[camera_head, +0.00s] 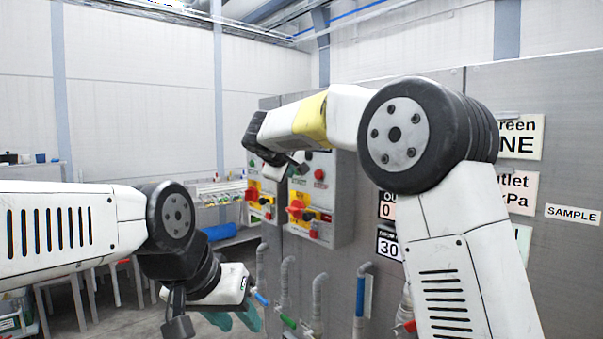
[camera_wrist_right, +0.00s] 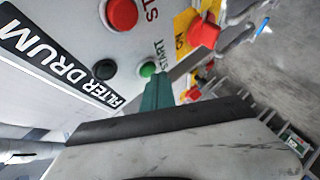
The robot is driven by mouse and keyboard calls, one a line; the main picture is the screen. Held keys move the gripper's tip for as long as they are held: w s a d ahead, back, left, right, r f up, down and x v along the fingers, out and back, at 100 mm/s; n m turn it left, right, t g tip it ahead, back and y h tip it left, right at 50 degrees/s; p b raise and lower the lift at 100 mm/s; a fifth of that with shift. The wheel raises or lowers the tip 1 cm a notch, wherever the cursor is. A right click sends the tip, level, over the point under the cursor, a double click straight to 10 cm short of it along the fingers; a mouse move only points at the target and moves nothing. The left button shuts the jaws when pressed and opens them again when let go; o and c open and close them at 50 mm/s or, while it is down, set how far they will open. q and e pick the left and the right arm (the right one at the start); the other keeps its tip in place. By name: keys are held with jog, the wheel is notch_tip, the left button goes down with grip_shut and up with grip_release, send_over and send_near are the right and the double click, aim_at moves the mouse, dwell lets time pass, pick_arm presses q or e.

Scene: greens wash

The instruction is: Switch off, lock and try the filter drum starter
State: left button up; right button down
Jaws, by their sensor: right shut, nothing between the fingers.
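The filter drum starter (camera_wrist_right: 115,60) fills the upper left of the right wrist view, with its black FILTER DRUM label. It carries a red button (camera_wrist_right: 122,14), a green START button (camera_wrist_right: 147,69), a black knob (camera_wrist_right: 104,69) and a red switch handle (camera_wrist_right: 203,32) on a yellow plate. My right gripper (camera_wrist_right: 157,92) is shut and empty; its teal finger is at or just before the START button, contact unclear. In the head view it is largely hidden by my arm near the starter boxes. My left gripper (camera_head: 233,321) hangs low, teal fingers apart, empty.
Two grey starter boxes, left (camera_head: 262,205) and right (camera_head: 338,200), sit on the grey panel with yellow and red switches. Pipes with coloured handles (camera_head: 287,319) run below, close to my left gripper. A SAMPLE sign (camera_head: 573,214) is at right. Tables stand behind at left.

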jog(key=shift+w+d, duration=0.35)
jog(key=shift+d, duration=0.05)
dwell(0.5)
dwell(0.4)
jog(key=shift+s+a, duration=0.6)
jog(key=s+a, duration=0.3)
jog(key=shift+s+a, duration=0.3)
dwell(0.6)
